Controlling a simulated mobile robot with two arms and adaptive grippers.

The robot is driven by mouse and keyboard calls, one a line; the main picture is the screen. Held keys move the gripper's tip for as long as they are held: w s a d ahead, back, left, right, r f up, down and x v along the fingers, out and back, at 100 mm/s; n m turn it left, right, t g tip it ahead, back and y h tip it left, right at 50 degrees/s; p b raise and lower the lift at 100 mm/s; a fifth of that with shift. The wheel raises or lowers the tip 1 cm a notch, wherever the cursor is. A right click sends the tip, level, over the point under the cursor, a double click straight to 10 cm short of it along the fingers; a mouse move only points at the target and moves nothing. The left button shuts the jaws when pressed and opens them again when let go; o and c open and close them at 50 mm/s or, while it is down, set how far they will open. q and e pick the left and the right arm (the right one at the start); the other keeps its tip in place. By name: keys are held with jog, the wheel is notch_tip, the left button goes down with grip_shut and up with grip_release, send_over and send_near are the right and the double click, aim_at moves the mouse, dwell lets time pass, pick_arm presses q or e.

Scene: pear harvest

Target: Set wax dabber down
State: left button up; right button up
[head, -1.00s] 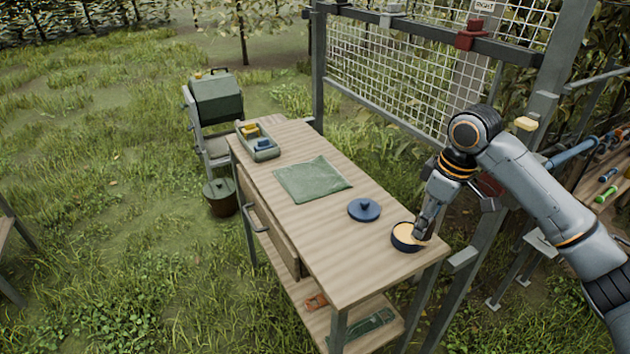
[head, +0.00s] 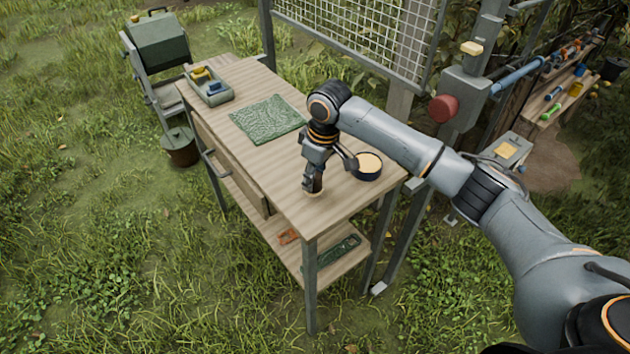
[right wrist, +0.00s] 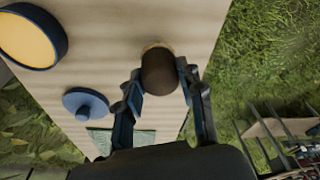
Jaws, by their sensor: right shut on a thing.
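My right gripper (head: 312,180) is low over the front part of the wooden table (head: 340,205), left of the wax tin. It is shut on the wax dabber (right wrist: 158,72), whose rounded brown handle shows between the fingers in the right wrist view. The dabber's pale lower end (head: 313,193) is at or just above the tabletop; I cannot tell if it touches. The dark blue tin of yellow wax (head: 368,162) stands open near the table's right edge. The blue lid (right wrist: 85,103) lies on the table, hidden behind my arm in the head view. My left gripper is out of view.
A green cloth (head: 268,119) lies farther back on the table. A tray (head: 211,97) with yellow and blue items is at the far end. A lower shelf (head: 310,260) holds orange and green tools. A metal post and mesh panel (head: 375,30) stand behind.

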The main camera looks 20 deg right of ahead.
aim_at(321, 191)
jog(key=shift+d+f, duration=0.15)
jog(key=shift+f, duration=1.2)
jog(key=o, duration=1)
jog(key=shift+f, duration=0.1)
jog(key=r, duration=0.4)
jog(key=s+r, duration=0.1)
jog(key=r, duration=0.3)
jog(key=d+r, duration=0.1)
jog(key=r, duration=0.3)
jog(key=shift+s, duration=0.2)
